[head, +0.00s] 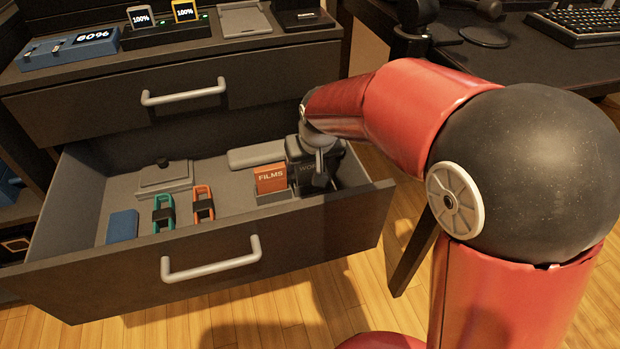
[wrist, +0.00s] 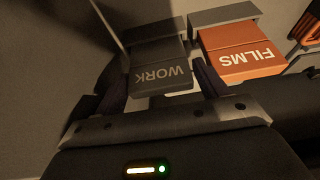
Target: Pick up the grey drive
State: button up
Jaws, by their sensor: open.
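A dark grey drive marked WORK (wrist: 160,76) stands in a holder in the open drawer, beside an orange drive marked FILMS (wrist: 245,50). The orange drive also shows in the head view (head: 270,178). My gripper (wrist: 160,88) is open, with one finger at each side of the grey drive's near end in the wrist view. I cannot tell whether the fingers touch it. In the head view my gripper (head: 316,172) reaches down into the drawer's right end and hides most of the grey drive.
The open drawer (head: 210,262) also holds teal (head: 163,213) and orange (head: 203,204) banded items, a blue block (head: 122,226) and a light grey case (head: 165,176). The drawer's right wall is close to my gripper. A shut drawer (head: 190,97) is above.

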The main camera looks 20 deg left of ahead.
jog(key=shift+b+x, duration=0.4)
jog(key=shift+x, duration=0.75)
jog(key=shift+r, duration=0.1)
jog(key=c, duration=0.8)
jog(key=shift+c, duration=0.2)
